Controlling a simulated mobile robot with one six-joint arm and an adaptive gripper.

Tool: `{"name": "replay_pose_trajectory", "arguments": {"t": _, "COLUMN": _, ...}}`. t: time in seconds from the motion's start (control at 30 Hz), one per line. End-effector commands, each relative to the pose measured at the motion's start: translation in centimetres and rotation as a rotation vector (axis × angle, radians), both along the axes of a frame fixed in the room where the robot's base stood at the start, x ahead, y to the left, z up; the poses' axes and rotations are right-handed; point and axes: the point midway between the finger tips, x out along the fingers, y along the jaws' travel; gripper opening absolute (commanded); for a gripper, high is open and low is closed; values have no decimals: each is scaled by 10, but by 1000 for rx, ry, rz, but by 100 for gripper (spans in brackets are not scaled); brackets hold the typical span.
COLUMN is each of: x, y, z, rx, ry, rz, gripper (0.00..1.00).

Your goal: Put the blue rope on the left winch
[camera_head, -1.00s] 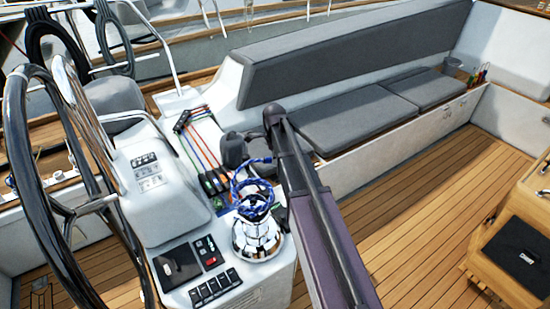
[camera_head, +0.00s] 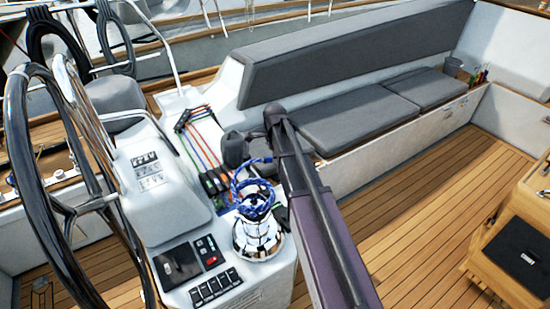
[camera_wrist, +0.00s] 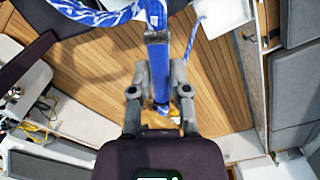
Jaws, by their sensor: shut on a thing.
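The blue rope (camera_head: 255,199) is a blue and white braid. In the head view it lies in loops at the top of the chrome winch (camera_head: 256,238), with one end reaching up and right towards my arm. I cannot tell whether the loops go fully around the drum. In the wrist view my gripper (camera_wrist: 160,72) is shut on the rope, which also shows there (camera_wrist: 157,55) running between the fingers. In the head view my gripper is mostly hidden behind my own arm, close to the winch's right side.
A black steering wheel (camera_head: 22,160) and a switch panel (camera_head: 215,287) are left of the winch. Coloured lines (camera_head: 205,145) run to clutches behind it. A grey cushioned bench (camera_head: 355,118) is at the back.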

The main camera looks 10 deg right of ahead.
Motion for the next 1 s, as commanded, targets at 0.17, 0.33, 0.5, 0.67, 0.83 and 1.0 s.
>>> {"name": "replay_pose_trajectory", "arguments": {"t": 0.17, "x": 0, "y": 0, "z": -7, "rx": 0, "ry": 0, "rz": 0, "gripper": 0}}
{"name": "replay_pose_trajectory", "arguments": {"t": 0.33, "x": 0, "y": 0, "z": -17, "rx": 0, "ry": 0, "rz": -1, "gripper": 0}}
{"name": "replay_pose_trajectory", "arguments": {"t": 0.5, "x": 0, "y": -1, "z": -27, "rx": 0, "ry": 0, "rz": -1, "gripper": 0}}
{"name": "replay_pose_trajectory", "arguments": {"t": 0.67, "x": 0, "y": -1, "z": -36, "rx": 0, "ry": 0, "rz": -1, "gripper": 0}}
{"name": "replay_pose_trajectory", "arguments": {"t": 0.83, "x": 0, "y": -1, "z": -45, "rx": 0, "ry": 0, "rz": -1, "gripper": 0}}
{"name": "replay_pose_trajectory", "arguments": {"t": 1.0, "x": 0, "y": -1, "z": -49, "rx": 0, "ry": 0, "rz": -1, "gripper": 0}}
